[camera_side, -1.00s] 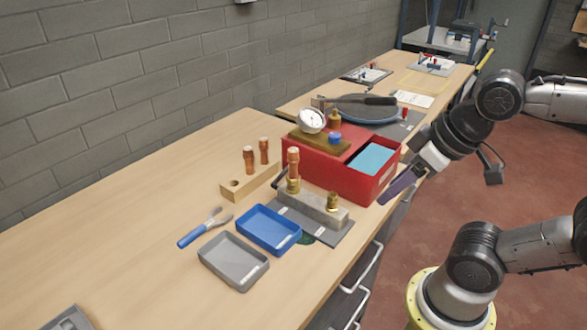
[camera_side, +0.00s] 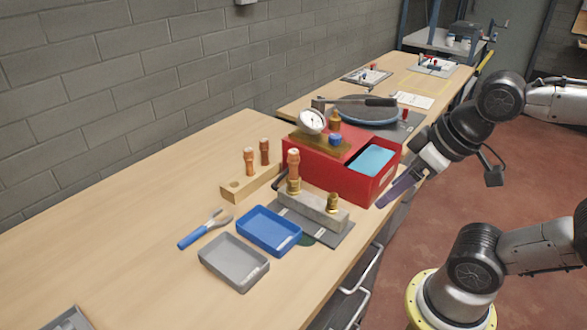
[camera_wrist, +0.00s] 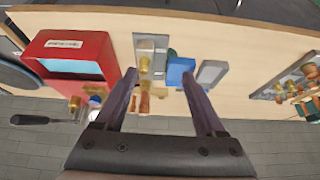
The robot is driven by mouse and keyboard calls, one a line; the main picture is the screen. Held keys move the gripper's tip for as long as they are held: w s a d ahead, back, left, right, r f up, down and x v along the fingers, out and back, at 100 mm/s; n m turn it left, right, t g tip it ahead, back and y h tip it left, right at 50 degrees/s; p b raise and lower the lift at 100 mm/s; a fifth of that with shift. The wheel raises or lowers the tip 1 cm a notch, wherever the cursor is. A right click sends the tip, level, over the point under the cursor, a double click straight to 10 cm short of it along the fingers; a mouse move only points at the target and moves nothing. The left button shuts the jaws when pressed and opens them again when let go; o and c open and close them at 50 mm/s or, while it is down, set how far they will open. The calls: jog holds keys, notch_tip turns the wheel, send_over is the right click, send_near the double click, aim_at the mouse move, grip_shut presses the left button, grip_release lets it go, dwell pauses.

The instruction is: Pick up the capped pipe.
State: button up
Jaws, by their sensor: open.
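Two upright copper pipes (camera_side: 250,162) (camera_side: 265,152) stand in a wooden block (camera_side: 245,184). A third copper pipe (camera_side: 294,164) with a wider top stands in a brass fitting on a grey metal block (camera_side: 315,209); a second brass fitting (camera_side: 333,202) has no pipe in it. Which pipe is the capped one is not clear. My gripper (camera_side: 382,202) is open and empty, right of the red box and apart from the pipes. In the wrist view the open fingers (camera_wrist: 159,75) spread wide, with copper pieces (camera_wrist: 144,102) visible between them further down.
A blue tray (camera_side: 269,231), a grey tray (camera_side: 234,263) and a blue-handled tool (camera_side: 205,229) lie in front.

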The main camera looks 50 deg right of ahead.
jog(key=w+r+m+g, duration=0.2)
jog(key=w+r+m, duration=0.85)
jog(key=m, duration=0.25)
jog(key=m+g, duration=0.3)
jog(key=m, duration=0.2)
send_over(294, 163)
notch_tip(294, 163, down, 3)
jog(key=shift+g, duration=0.3)
jog(key=f, duration=0.6)
jog(key=d+f, duration=0.1)
jog(key=f, duration=0.2)
jog(key=shift+w+f, duration=0.3)
jog(key=shift+w+d+f, duration=0.1)
jog(key=shift+f, duration=1.35)
jog(key=shift+w+f, duration=0.1)
jog(key=shift+f, duration=1.35)
jog(key=shift+c, duration=0.2)
